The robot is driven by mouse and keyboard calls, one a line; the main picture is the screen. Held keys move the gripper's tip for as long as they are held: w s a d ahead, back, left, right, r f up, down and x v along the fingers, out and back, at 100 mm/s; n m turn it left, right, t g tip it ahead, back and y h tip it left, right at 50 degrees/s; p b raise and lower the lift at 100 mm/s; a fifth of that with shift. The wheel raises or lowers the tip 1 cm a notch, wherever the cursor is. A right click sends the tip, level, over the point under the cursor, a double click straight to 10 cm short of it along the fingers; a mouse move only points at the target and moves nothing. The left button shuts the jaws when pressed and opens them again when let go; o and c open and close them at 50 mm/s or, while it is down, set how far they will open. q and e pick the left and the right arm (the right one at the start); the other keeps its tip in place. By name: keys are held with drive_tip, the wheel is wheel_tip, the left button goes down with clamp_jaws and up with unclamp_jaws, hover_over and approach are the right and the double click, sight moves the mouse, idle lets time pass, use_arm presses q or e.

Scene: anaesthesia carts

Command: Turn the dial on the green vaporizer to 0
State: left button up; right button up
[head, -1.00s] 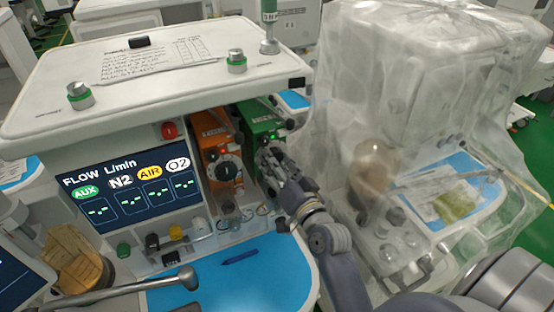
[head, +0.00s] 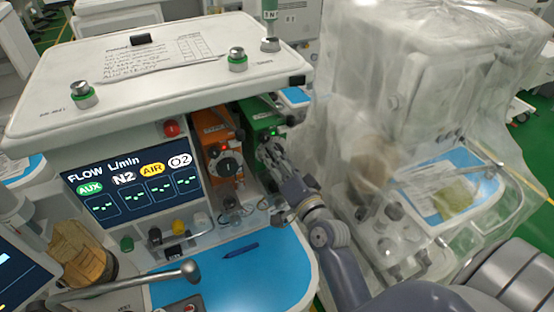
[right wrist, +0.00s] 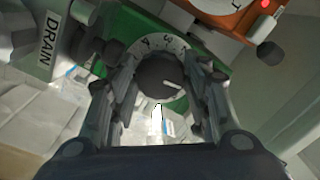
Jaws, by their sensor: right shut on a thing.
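The green vaporizer (head: 264,121) stands in the cart's bay, to the right of the orange one. Its dial is hidden behind my right gripper (head: 268,155) in the head view. In the right wrist view the dark dial knob (right wrist: 160,72) shows on the green body (right wrist: 118,28), with a pale numbered ring around it. A white pointer mark on the knob points right and slightly down; the numbers are too small to read surely. My right gripper (right wrist: 160,95) has its fingers on both sides of the dial, shut on it. My left gripper is not in view.
The orange vaporizer (head: 222,150) sits close on the left. The flow screen (head: 135,190) is further left. A blue work surface (head: 225,275) with a pen (head: 240,250) lies below. A plastic-covered machine (head: 420,120) stands to the right.

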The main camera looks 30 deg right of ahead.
drive_tip(key=o, duration=1.1)
drive_tip(key=shift+s+a+f, duration=0.1)
drive_tip(key=shift+s, duration=3.85)
